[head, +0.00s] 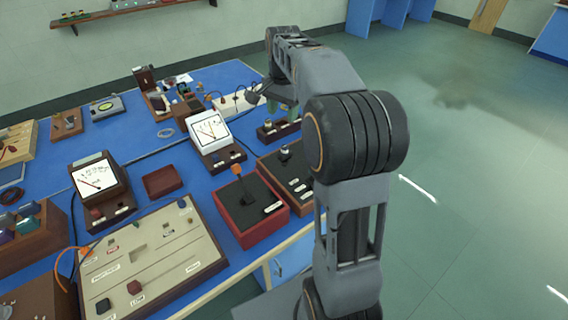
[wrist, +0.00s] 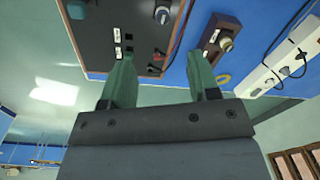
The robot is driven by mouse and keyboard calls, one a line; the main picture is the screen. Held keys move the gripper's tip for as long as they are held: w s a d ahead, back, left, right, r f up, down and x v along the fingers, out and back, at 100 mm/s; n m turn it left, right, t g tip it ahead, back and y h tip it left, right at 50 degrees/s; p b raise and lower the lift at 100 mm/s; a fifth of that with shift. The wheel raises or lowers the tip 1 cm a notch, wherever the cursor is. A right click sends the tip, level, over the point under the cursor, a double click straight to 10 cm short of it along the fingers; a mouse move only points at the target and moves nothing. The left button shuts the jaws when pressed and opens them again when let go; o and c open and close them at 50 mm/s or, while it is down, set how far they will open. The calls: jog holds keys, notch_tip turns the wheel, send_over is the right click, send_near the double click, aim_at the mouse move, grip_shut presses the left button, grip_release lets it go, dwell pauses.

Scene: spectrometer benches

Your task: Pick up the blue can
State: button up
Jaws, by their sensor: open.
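I cannot make out a blue can in either view. My gripper (wrist: 162,80) shows in the wrist view with its two green fingers apart and nothing between them. In the head view my gripper (head: 284,106) hangs over the far right part of the blue bench (head: 140,152), partly hidden by my arm. A brown box with a knob (wrist: 217,40) shows beyond the right finger in the wrist view. A dark panel in a brown frame (wrist: 125,35) shows beyond the left finger.
White-faced meters (head: 209,130) and (head: 95,175), a red-framed box with an orange-tipped lever (head: 250,212) and a beige panel (head: 150,255) crowd the bench. A white power strip (head: 238,103) lies near the back. The green floor (head: 470,180) at right is clear.

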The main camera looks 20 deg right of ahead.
notch_tip(320, 180, down, 2)
jog(key=w+d+m, duration=0.1)
jog(key=w, duration=0.1)
jog(key=b, duration=0.2)
send_over(285, 146)
notch_tip(285, 146, down, 7)
jog(key=shift+w+f, duration=0.1)
jog(key=shift+w, duration=0.05)
jog(key=shift+f, duration=3.15)
grip_shut()
jog(key=shift+r, duration=0.1)
